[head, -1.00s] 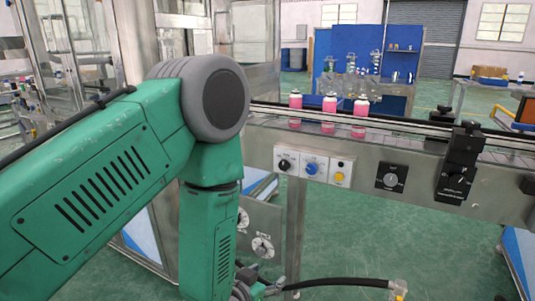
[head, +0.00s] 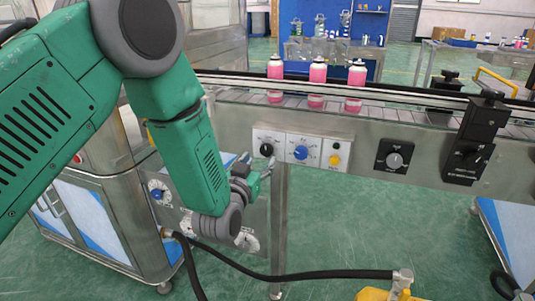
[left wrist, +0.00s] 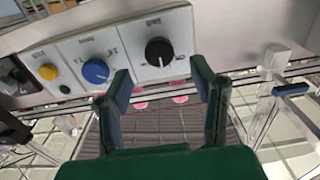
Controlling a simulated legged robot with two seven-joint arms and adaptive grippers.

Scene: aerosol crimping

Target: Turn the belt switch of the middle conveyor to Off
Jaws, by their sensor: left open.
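The conveyor (head: 345,127) carries a control panel on its near side. The panel has a black knob (head: 266,149), a blue knob (head: 301,152) and a yellow button (head: 334,160); labels are too small to read. In the left wrist view the order is reversed: black knob (left wrist: 159,52), blue knob (left wrist: 96,71), yellow button (left wrist: 48,72). My left gripper (head: 262,171) is open and empty, just below the black knob. In the left wrist view its fingers (left wrist: 162,84) point toward the panel, with the black knob beyond and between them, apparently untouched. My right gripper is out of view.
Three pink cans (head: 317,82) stand on the belt. A black dial (head: 394,160) and a black bracket (head: 470,145) are to the right. A lower panel with dials (head: 160,193) is behind my left arm. A black hose (head: 300,273) runs low in front.

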